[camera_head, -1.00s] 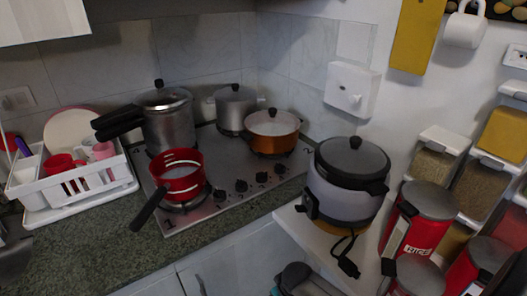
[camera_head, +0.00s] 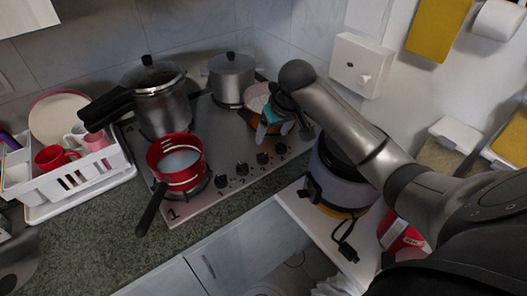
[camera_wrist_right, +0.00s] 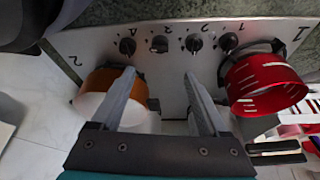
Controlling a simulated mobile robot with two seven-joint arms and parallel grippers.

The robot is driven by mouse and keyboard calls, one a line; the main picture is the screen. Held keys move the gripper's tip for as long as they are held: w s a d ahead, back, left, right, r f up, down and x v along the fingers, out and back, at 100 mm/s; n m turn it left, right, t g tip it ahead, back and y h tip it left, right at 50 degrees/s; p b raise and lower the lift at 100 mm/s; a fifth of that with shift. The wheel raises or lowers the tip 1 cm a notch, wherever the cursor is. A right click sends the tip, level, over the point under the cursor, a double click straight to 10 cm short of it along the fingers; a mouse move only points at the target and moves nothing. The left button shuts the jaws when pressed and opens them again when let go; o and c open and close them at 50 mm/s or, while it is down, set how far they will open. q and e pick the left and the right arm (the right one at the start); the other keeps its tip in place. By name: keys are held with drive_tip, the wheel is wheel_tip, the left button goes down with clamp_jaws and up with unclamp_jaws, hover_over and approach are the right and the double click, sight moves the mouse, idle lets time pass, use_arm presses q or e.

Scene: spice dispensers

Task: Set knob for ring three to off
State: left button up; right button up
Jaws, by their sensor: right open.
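A row of dark knobs runs along the steel hob's front edge. In the right wrist view they are the end knob (camera_wrist_right: 127,46), the one beside it (camera_wrist_right: 160,43), a third (camera_wrist_right: 194,43), and another nearest the red pot (camera_wrist_right: 228,42). Small digits are printed beside them; I cannot surely read which marks ring three. My right gripper (camera_head: 268,130) hangs over the hob by the orange pot (camera_head: 257,98). Its fingers (camera_wrist_right: 160,72) are open and empty, apart from the knobs, with two middle knobs beyond the gap. My left gripper is out of view.
The red pot (camera_head: 177,161) stands at the hob's front left, handle over the counter. A pressure cooker (camera_head: 160,102) and a lidded pot (camera_head: 231,78) stand behind. A grey cooker (camera_head: 340,180) stands under my right arm. The white dish rack (camera_head: 75,183) is left.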

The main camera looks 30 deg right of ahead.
sight(263, 155)
drive_tip(key=b+x, duration=0.2)
drive_tip(key=x, duration=1.2)
drive_tip(key=shift+w+b, duration=0.1)
drive_tip(key=shift+b, duration=0.3)
clamp_jaws()
